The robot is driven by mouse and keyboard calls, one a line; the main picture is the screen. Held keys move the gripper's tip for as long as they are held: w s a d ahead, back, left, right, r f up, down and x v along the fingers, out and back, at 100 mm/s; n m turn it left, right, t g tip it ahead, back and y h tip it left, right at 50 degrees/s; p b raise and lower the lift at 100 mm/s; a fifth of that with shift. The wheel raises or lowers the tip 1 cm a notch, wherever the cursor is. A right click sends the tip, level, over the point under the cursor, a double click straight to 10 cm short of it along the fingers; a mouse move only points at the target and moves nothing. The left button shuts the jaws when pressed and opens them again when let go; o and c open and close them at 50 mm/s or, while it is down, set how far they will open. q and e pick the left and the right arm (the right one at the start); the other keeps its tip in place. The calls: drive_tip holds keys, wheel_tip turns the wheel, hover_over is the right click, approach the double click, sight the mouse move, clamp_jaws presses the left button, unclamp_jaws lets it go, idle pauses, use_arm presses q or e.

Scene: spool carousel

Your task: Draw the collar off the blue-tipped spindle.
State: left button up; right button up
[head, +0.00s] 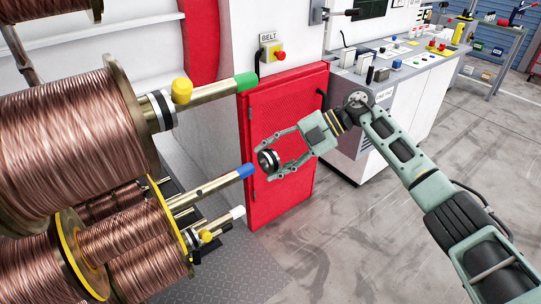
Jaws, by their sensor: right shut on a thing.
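The blue-tipped spindle (215,183) points right from the copper spools, and its bare metal shaft shows no collar. Its blue tip (245,170) ends just left of my right gripper (272,161). My right gripper is shut on a dark collar (268,160) with a lighter metal rim. The collar is held just beyond the blue tip and looks clear of it, with a small gap in the picture. The collar's far side is hidden. My left gripper is not in view.
Above is a green-tipped spindle (215,90) with a yellow-knobbed collar (160,109). Below is a white-tipped spindle (224,221) with another yellow knob (205,236). A red cabinet door (285,110) stands behind the gripper. Open floor (350,235) lies to the lower right.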

drive_tip(key=s+d+p, duration=0.6)
drive_tip(key=s, duration=0.3)
drive_tip(key=shift+s+d+r, duration=0.15)
drive_tip(key=shift+s+d, duration=0.05)
drive_tip(key=shift+s, duration=0.05)
drive_tip(key=shift+a, duration=0.1)
